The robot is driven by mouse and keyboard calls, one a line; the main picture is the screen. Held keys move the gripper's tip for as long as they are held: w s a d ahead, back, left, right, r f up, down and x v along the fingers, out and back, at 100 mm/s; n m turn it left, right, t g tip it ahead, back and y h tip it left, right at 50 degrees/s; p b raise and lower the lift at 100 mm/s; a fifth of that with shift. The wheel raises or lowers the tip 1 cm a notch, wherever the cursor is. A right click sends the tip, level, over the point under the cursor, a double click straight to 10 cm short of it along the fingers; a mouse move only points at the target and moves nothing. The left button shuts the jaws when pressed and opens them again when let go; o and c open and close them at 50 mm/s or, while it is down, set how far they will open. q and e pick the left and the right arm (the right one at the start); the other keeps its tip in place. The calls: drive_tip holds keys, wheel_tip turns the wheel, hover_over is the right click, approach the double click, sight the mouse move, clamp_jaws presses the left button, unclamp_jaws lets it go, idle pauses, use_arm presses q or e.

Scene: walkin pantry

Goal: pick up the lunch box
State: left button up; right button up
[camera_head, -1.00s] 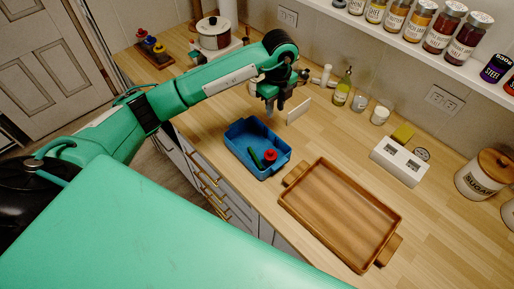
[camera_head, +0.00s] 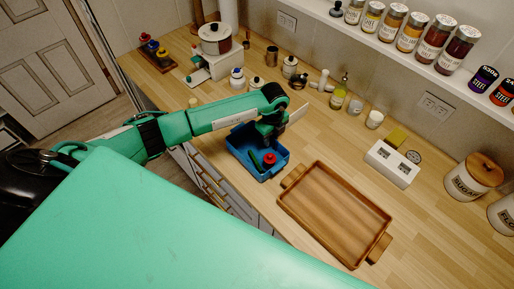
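The lunch box is an open blue box (camera_head: 243,154) on the wooden counter, with a green cucumber-like item (camera_head: 255,161) and a red item (camera_head: 269,159) inside. My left gripper (camera_head: 270,138) points down at the box's far right part, close to its rim. The dark fingers overlap the box in the picture, and I cannot tell whether they touch it or how far apart they are. The gripper and wrist hide part of the far rim. My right gripper is out of view.
A wooden tray (camera_head: 333,212) with handles lies just right of the box. A white toaster-like block (camera_head: 391,163), a bottle (camera_head: 338,98) and small jars stand behind. A thin upright board (camera_head: 298,114) is close behind the gripper. A pot (camera_head: 214,38) stands at the far left.

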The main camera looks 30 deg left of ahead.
use_arm(q)
drive_tip(key=shift+f, duration=0.5)
clamp_jaws()
drive_tip(key=shift+r, duration=0.1)
